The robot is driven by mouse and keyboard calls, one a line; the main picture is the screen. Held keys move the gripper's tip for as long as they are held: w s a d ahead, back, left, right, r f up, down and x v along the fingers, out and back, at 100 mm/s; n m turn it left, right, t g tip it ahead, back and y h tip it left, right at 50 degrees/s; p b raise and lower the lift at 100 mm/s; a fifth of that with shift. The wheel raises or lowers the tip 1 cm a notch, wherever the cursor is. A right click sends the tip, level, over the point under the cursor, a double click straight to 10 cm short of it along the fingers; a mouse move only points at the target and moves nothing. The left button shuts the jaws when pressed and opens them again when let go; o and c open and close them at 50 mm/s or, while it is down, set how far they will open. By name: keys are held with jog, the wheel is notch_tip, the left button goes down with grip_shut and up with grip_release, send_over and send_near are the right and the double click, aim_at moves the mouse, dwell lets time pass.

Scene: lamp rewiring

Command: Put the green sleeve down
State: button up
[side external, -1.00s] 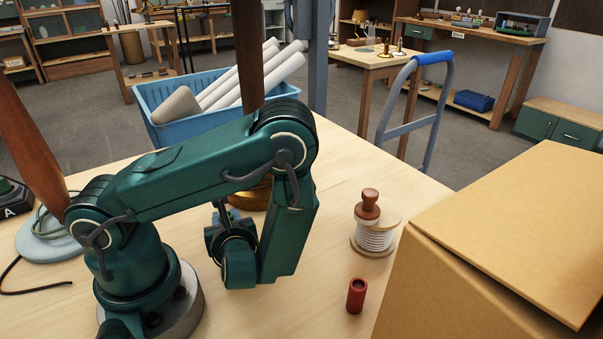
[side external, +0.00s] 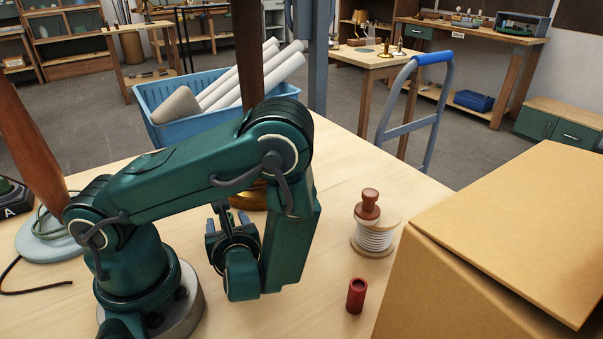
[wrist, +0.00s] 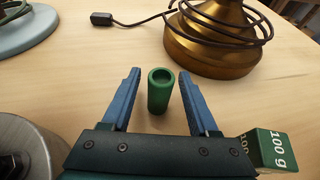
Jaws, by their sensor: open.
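The green sleeve (wrist: 158,92) is a short hollow tube. In the wrist view it stands upright, apparently on the wooden table (wrist: 85,75), with its open top showing. My gripper (wrist: 159,75) is open, with one blue finger on each side of the sleeve and a clear gap to both. In the side external view my gripper (side external: 226,222) is low over the table behind my wrist, and the sleeve is hidden there.
A brass lamp base (wrist: 212,50) with a dark cord stands just beyond the sleeve. A green 100 g block (wrist: 268,150) is at the right. A red sleeve (side external: 356,296), a wire spool (side external: 374,238) and a cardboard box (side external: 480,250) stand to the right.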

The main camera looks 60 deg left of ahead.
aim_at(231, 216)
jog(key=shift+v, duration=1.05)
jog(key=shift+o, duration=0.6)
jog(key=shift+s+d+r, duration=0.1)
jog(key=shift+d+r, duration=0.05)
jog(key=shift+d, duration=0.25)
notch_tip(231, 216, up, 7)
jog(key=s+n+g+h, duration=0.2)
jog(key=n+g+h, duration=0.2)
jog(key=n+g, duration=0.25)
jog(key=w+f+n+h, duration=0.1)
jog(key=n+h, duration=0.1)
jog(key=w+f+n+h, duration=0.1)
jog(key=h, duration=0.1)
jog(key=w+f+n+h, duration=0.1)
jog(key=w+n+h, duration=0.1)
jog(key=shift+a+f+n, duration=0.2)
jog(key=shift+a+n, duration=0.1)
jog(key=shift+n, duration=0.05)
jog(key=shift+x, duration=2.55)
